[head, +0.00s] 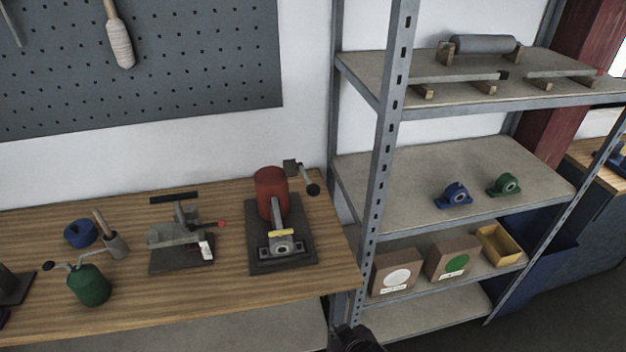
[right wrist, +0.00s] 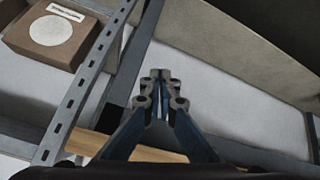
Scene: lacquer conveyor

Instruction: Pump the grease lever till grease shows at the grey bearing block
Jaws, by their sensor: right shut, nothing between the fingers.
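A red cylindrical grease pump (head: 271,186) stands at the back of a dark base plate (head: 261,222) on the right part of the wooden bench. Its lever (head: 300,174) sticks out to the right at the top and ends in a black knob (head: 313,189). The grey bearing block (head: 283,247) sits at the front of the plate, with a yellow piece just behind it. I cannot make out any grease on it. My right gripper (right wrist: 160,88) is shut and empty, low in front of the shelf rack and apart from the lever. My left gripper is out of view.
A metal shelf rack (head: 388,130) stands right of the bench, with blue (head: 453,195) and green (head: 503,184) bearing blocks and boxes. A clamp fixture (head: 180,240) and green oil can (head: 89,285) stand left of the pump. The bench front is clear.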

